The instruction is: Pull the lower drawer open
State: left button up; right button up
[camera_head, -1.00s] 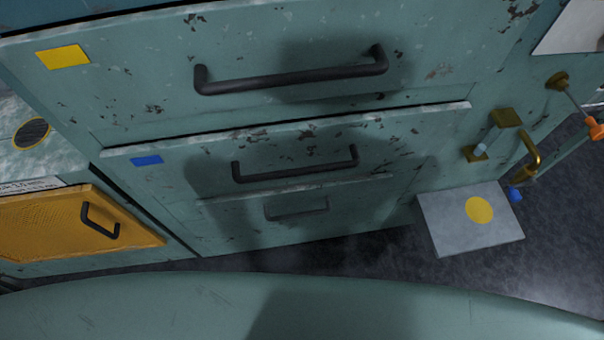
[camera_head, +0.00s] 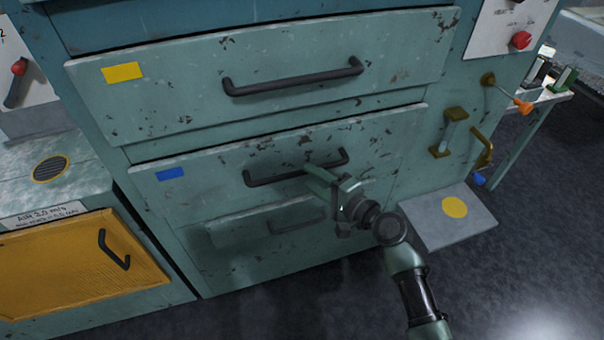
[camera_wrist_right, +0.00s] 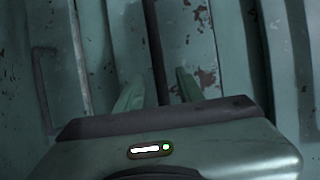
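The lower drawer (camera_head: 215,180), with a blue label (camera_head: 169,173), is a worn teal front below the upper drawer (camera_head: 190,95). Its black bar handle (camera_head: 268,178) runs across its front. My right gripper (camera_head: 322,176) is at the right part of this handle and hides some of it. In the right wrist view, the dark handle bar (camera_wrist_right: 154,45) runs between the two green fingers (camera_wrist_right: 160,92), with a gap on each side. The gripper is open. My left gripper is in neither current view.
A smaller panel with a handle (camera_head: 296,226) lies below the lower drawer. A yellow-doored cabinet (camera_head: 70,265) stands at left. A grey plate with a yellow disc (camera_head: 470,225) and brass fittings (camera_head: 482,150) are at right. Dark floor (camera_head: 260,315) in front is clear.

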aim_at(305, 174)
jog(key=x, duration=0.3)
jog(key=shift+w+a, duration=0.3)
pick_arm(q)
jog(key=shift+s+a+f, duration=0.1)
jog(key=shift+s+a, duration=0.1)
jog(key=shift+s, duration=0.3)
jog(key=shift+s+a, duration=0.2)
jog(key=shift+s, duration=0.25)
pick_arm(e)
jog(key=shift+w+a+f, duration=0.1)
jog(key=shift+w+a, duration=0.15)
jog(key=shift+w, duration=0.05)
grip_shut()
pick_arm(q)
jog(key=shift+w, duration=0.1)
jog(key=shift+w, duration=0.15)
